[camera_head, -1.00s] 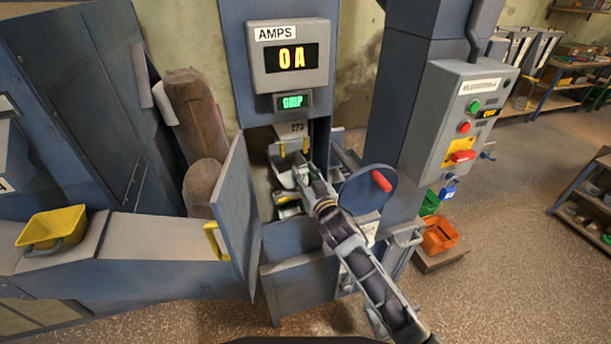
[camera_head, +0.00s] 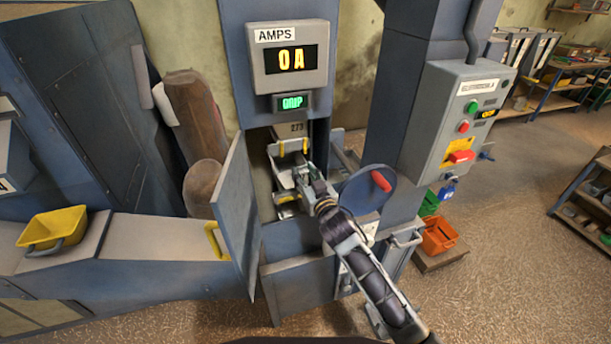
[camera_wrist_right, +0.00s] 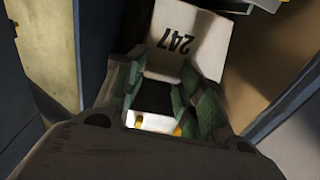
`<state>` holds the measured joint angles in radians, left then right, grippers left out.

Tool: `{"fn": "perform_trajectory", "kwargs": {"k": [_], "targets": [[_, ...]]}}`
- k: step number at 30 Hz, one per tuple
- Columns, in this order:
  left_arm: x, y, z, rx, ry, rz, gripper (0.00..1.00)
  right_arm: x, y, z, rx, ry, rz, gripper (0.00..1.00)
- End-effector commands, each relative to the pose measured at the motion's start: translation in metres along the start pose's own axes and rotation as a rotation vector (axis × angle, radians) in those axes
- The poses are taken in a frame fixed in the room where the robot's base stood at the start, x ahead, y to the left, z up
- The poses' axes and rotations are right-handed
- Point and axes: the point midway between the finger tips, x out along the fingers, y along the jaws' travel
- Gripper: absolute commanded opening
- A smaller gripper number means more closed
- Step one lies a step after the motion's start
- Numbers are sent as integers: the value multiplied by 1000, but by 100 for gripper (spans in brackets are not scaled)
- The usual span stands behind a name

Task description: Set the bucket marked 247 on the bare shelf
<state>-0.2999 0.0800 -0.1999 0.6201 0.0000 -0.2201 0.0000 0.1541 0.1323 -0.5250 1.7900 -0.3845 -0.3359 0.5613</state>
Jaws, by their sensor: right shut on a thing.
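The bucket marked 247 (camera_wrist_right: 187,45) fills the upper middle of the right wrist view, its pale face toward me. My right gripper (camera_wrist_right: 160,95) is shut on it, with greenish fingers on both sides of a dark gap. In the head view my right gripper (camera_head: 303,176) reaches into the open elevator casing, just below a bucket marked 273 (camera_head: 292,130). The number 247 cannot be read in the head view, where the gripper hides part of the held bucket. I cannot pick out a bare shelf for certain. My left gripper is not in view.
The casing door (camera_head: 238,215) stands open to the left of my arm. A blue disc with a red handle (camera_head: 368,190) is close on the right. A yellow bucket (camera_head: 52,228) sits on the left ledge. A control box (camera_head: 462,125) and an orange bin (camera_head: 439,236) stand farther right.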

Motion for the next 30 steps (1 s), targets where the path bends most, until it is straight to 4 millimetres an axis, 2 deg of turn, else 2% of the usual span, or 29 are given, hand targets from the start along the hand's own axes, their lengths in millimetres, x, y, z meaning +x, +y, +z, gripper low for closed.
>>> {"fn": "perform_trajectory", "kwargs": {"k": [2, 15, 30], "targets": [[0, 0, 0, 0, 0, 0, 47, 5, 7, -6, -4, 9, 9, 0], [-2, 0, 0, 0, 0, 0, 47, 8, 8, -6, -2, 8, 7, 14], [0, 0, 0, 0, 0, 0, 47, 7, 4, -2, 1, 5, 2, 14]]}}
